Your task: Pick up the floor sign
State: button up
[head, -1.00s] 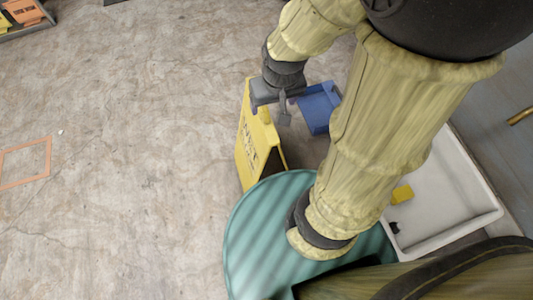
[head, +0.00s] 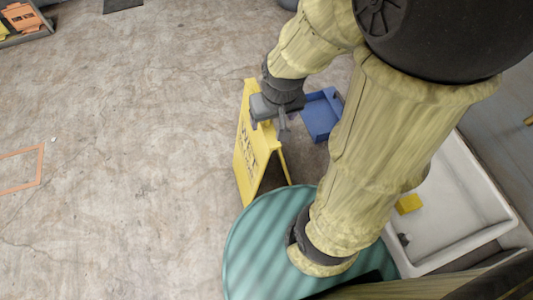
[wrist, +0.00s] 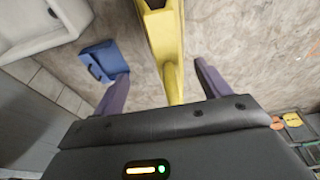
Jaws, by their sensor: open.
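The yellow floor sign (head: 250,150) stands upright on the floor as an A-frame, with dark lettering on its left face. My gripper (head: 270,125) is at the sign's top edge in the head view. In the wrist view my gripper (wrist: 160,88) is open, with one purple finger on each side of the sign's top handle (wrist: 173,80). The handle lies between the fingers, nearer the right one, and I see a gap on both sides. The sign's far face is mostly hidden in the head view.
A blue dustpan-like object (head: 322,114) lies on the floor right of the sign; it also shows in the wrist view (wrist: 104,60). A white basin (head: 465,205) holding a yellow item is at the right.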

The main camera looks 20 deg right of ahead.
jog(key=shift+r, duration=0.2)
jog(key=c, duration=0.6)
jog(key=w+p+v, duration=0.1)
jog(key=p+v, duration=0.3)
jog(key=w+p+v, duration=0.1)
jog(key=p+v, duration=0.3)
jog(key=p, duration=0.1)
jog(key=w+p+v, duration=0.1)
jog(key=p+v, duration=0.3)
jog(key=v, duration=0.1)
jog(key=shift+r+p, duration=0.35)
jog(key=shift+p, duration=0.05)
jog(key=c, duration=0.4)
jog(key=shift+o, duration=0.2)
jog(key=shift+f, duration=0.1)
jog(key=shift+d, duration=0.15)
